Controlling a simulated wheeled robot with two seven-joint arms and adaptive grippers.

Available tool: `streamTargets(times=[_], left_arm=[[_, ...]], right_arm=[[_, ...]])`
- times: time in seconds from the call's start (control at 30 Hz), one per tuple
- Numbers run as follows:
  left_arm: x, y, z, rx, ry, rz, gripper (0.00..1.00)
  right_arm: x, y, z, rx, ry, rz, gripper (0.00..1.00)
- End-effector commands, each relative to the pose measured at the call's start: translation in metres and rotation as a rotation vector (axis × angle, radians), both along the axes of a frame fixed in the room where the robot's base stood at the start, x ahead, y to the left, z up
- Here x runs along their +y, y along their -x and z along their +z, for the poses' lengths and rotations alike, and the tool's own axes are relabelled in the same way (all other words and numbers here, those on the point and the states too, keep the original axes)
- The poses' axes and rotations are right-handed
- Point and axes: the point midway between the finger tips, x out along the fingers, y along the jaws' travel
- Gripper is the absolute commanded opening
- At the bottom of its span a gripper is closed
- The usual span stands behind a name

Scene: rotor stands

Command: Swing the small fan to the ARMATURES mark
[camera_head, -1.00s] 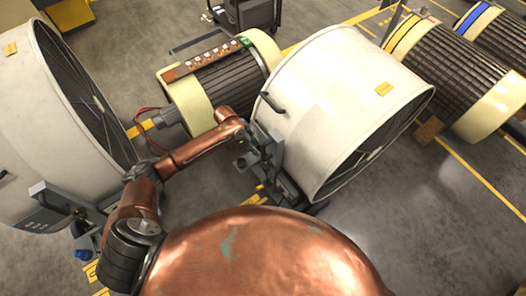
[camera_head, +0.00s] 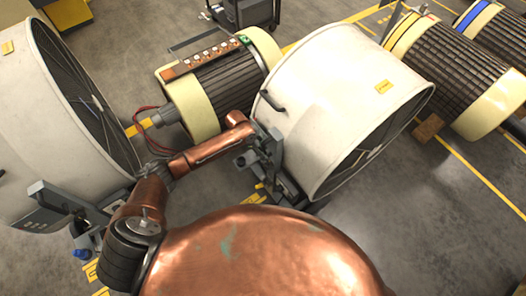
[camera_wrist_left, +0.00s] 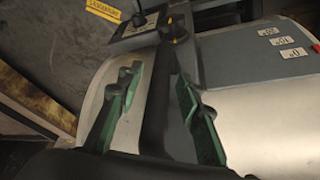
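The small fan (camera_head: 330,105), a white drum with a dark grille, stands right of centre in the head view. Its pale drum also shows in the left wrist view (camera_wrist_left: 265,125), with a grey control panel (camera_wrist_left: 255,55). My left gripper (camera_head: 248,160) is at the fan's near left side, partly hidden by my arm. In the wrist view its green fingers (camera_wrist_left: 158,80) stand on both sides of a dark bar (camera_wrist_left: 162,100), with a gap visible on the left side. A yellow floor mark (camera_wrist_left: 103,9), seemingly reading ARMATURES, lies at the top left there. My right gripper is out of view.
A larger white fan (camera_head: 50,120) stands at the left. A cream-ended rotor (camera_head: 225,80) lies behind the small fan, with red cables (camera_head: 140,120) beside it. More rotors (camera_head: 450,75) are at the upper right. Open floor (camera_head: 430,220) lies at the lower right.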

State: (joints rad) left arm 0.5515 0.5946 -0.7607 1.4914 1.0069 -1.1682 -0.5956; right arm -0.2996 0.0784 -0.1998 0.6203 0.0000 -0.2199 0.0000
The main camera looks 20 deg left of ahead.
Motion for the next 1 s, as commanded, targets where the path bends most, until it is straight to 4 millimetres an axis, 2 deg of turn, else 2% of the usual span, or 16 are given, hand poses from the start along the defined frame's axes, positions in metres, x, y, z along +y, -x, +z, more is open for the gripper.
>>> streamTargets(times=[0.07, 0.53, 1.0], left_arm=[[-0.0001, 0.0000, 0.0003, 0.000, 0.000, 0.000, 0.32], [-0.0001, -0.0001, 0.0005, 0.000, 0.001, 0.000, 0.00], [-0.0002, 0.0000, 0.0006, -0.001, 0.001, 0.001, 0.00]], right_arm=[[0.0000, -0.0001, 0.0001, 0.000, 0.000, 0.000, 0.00], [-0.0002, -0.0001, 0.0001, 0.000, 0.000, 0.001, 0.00], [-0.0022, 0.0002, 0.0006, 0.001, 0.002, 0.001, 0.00]])
